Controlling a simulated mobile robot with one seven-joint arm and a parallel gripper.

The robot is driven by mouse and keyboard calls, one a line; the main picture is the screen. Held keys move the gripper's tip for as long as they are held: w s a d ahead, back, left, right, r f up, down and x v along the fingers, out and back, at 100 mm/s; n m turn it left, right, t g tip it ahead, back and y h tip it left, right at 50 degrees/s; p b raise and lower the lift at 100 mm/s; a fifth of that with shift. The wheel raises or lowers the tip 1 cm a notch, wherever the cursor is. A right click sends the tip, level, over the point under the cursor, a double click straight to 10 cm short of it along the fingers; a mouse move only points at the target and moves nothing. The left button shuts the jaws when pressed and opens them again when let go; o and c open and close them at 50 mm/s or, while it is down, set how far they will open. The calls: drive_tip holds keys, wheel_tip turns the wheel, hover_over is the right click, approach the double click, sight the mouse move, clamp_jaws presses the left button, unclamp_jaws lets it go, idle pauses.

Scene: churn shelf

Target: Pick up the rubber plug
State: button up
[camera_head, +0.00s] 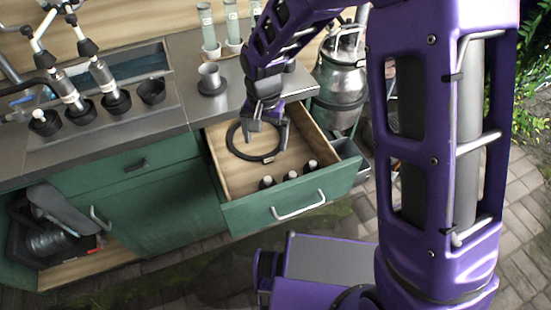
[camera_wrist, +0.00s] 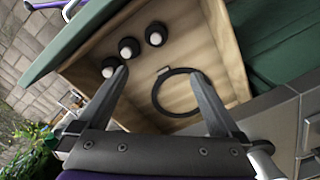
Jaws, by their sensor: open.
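Three small round black pieces with pale tops stand in the open drawer (camera_head: 222,160). The left one (camera_head: 266,182), the middle one (camera_head: 291,175) and the right one (camera_head: 312,165) line its front side. They look alike, and I cannot tell for sure which, if any, is the rubber plug. In the wrist view they are at the upper left: one (camera_wrist: 155,36), another (camera_wrist: 128,48) and a third (camera_wrist: 109,68) close to the left fingertip. My gripper (camera_head: 268,127) is open and empty over the drawer; its fingers (camera_wrist: 160,75) are spread wide in the wrist view.
A black ring (camera_wrist: 168,112) with a small pale clasp lies on the drawer floor beneath my gripper. The drawer walls surround these things. A metal churn (camera_head: 340,85) stands right of the counter. A small cup (camera_head: 210,78) and glass tubes stand on the counter.

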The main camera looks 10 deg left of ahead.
sight(268, 179)
drive_tip(key=f, duration=0.4)
drive_tip(key=f+b, duration=0.1)
drive_tip(key=f, duration=0.3)
drive_tip(key=s+f, duration=0.1)
drive_tip(key=f, duration=0.3)
drive_tip(key=shift+d+f, duration=0.25)
drive_tip(key=shift+f, duration=0.15)
drive_tip(key=shift+s+f+b, duration=0.15)
drive_tip(key=shift+f+b, duration=0.15)
drive_tip(key=shift+f, duration=1.05)
drive_tip(key=shift+s+f+b, duration=0.15)
drive_tip(key=shift+f+b, duration=0.15)
drive_tip(key=shift+f, duration=1)
drive_tip(key=shift+c, duration=0.3)
